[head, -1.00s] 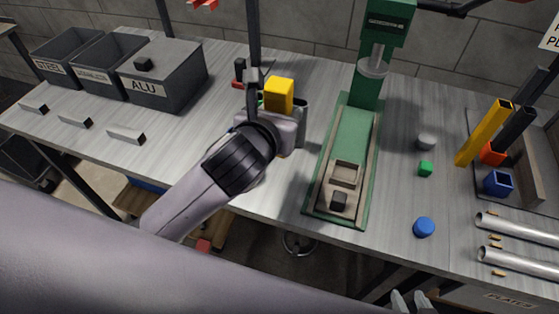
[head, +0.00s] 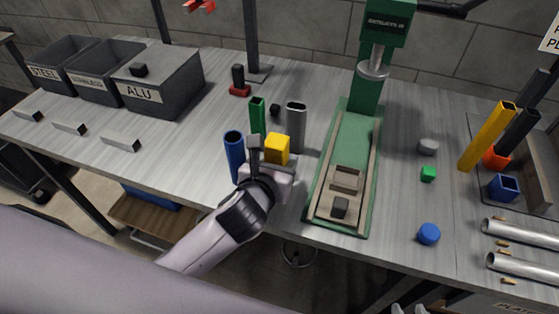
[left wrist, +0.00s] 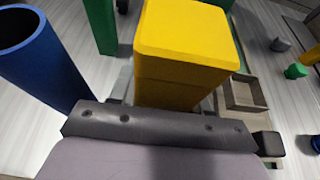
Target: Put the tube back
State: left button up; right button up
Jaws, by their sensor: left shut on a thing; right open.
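My left gripper (head: 272,160) is shut on a yellow block-like piece (head: 277,149) with a flat closed top, near the table's front edge. In the left wrist view the yellow piece (left wrist: 186,50) stands upright against the gripper and the fingertips are hidden. A blue round tube (head: 234,152), a green square tube (head: 257,115) and a grey tube (head: 296,128) stand upright around it. A yellow square tube (head: 486,137) leans at the right rack beside dark tubes (head: 516,132). My right gripper (head: 405,309) is open, only its tips showing at the bottom edge.
A green press (head: 352,150) stands right of the left gripper. Grey bins (head: 160,80) stand back left. Metal pipes (head: 525,232) lie front right.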

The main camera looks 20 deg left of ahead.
pick_arm(q)
jog(key=o, duration=1.2)
jog(key=shift+f, duration=0.1)
jog(key=shift+c, duration=0.2)
jog(key=shift+s+r, duration=0.15)
jog(key=shift+r, duration=0.15)
jog(key=p+v, duration=0.4)
jog(key=v, duration=0.7)
jog(key=shift+s, duration=0.25)
jog(key=shift+s, duration=0.1)
